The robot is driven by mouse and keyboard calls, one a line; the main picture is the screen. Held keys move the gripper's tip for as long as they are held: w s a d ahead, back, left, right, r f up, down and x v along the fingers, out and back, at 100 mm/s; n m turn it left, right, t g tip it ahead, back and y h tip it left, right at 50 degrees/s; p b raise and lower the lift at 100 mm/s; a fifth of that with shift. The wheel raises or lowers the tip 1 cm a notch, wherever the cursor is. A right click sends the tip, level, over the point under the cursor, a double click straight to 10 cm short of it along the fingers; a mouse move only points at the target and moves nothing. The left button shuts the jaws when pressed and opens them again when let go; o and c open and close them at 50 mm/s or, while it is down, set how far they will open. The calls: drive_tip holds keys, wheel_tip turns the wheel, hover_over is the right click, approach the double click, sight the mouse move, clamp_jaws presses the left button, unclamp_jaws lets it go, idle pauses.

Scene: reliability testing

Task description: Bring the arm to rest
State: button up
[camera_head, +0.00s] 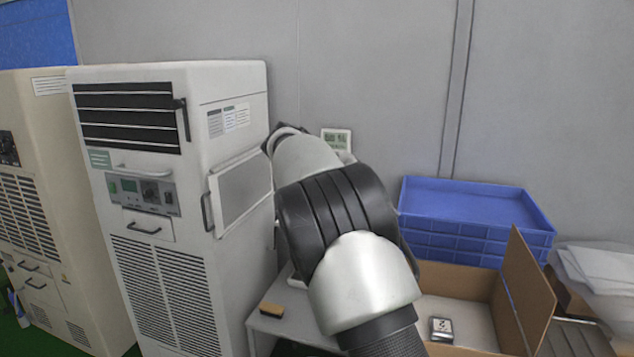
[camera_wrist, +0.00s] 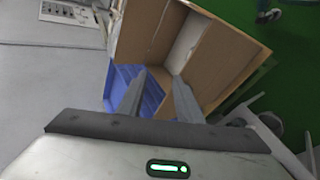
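My arm (camera_head: 335,205), in white and black links, reaches up and across the middle of the head view, in front of the wall and beside the white cabinet. My gripper (camera_wrist: 159,78) shows in the wrist view with its two grey fingers apart and nothing between them. It points toward a cardboard box and blue plastic below. In the head view I cannot make out the fingers.
A tall white cabinet (camera_head: 165,215) stands left of my arm. An open cardboard box (camera_head: 525,295) holds a small dark item (camera_head: 441,329); stacked blue crates (camera_head: 470,205) stand behind it. A brown block (camera_head: 271,310) lies on the table. Green floor (camera_wrist: 292,60) is at right in the wrist view.

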drive_tip(key=s+d+r+t+y+p, duration=0.1)
drive_tip(key=s+d+r+y, duration=0.2)
drive_tip(key=s, duration=0.5)
drive_tip(key=s+d+r+t+y+p, duration=0.1)
drive_tip(key=s+d+r+y, duration=0.2)
drive_tip(key=s, duration=0.4)
drive_tip(key=s+a+f+t+y+p, duration=0.1)
drive_tip(key=s+a+f+t+y, duration=0.1)
drive_tip(key=s, duration=0.6)
drive_tip(key=s+a+f+t+y+p, duration=0.1)
drive_tip(key=s+a+f+t+y, duration=0.1)
drive_tip(key=s, duration=0.7)
drive_tip(key=shift+s+a+f+m, duration=0.3)
drive_tip(key=shift+a+f+m, duration=0.1)
drive_tip(key=shift+a, duration=0.1)
